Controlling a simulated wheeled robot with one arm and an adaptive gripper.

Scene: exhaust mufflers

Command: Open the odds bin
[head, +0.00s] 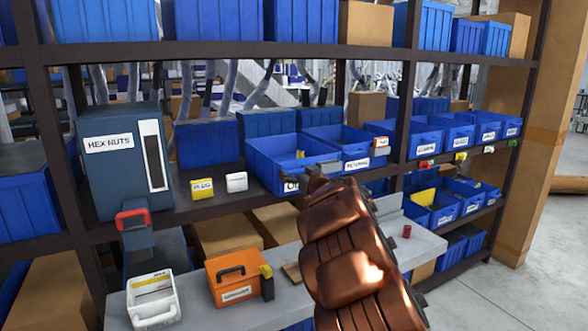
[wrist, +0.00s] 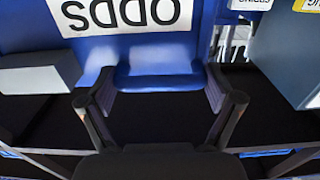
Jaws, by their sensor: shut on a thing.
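The odds bin (head: 262,160) is a blue open-topped bin on the middle shelf, with its label partly hidden behind my arm in the head view. In the wrist view its white ODDS label (wrist: 125,14) appears upside down above a blue front handle (wrist: 158,78). My gripper (wrist: 160,90) has one finger on each side of this handle and is shut on it. In the head view my gripper (head: 316,181) is at the bin's front, mostly hidden by my copper-coloured arm.
A second labelled blue bin (head: 352,150) stands close on the right. A white box (head: 237,182), a yellow PLUG box (head: 203,189) and a dark HEX NUTS cabinet (head: 112,170) stand left. A grey bench (head: 197,318) below holds an orange case (head: 236,279) and a white container (head: 153,300).

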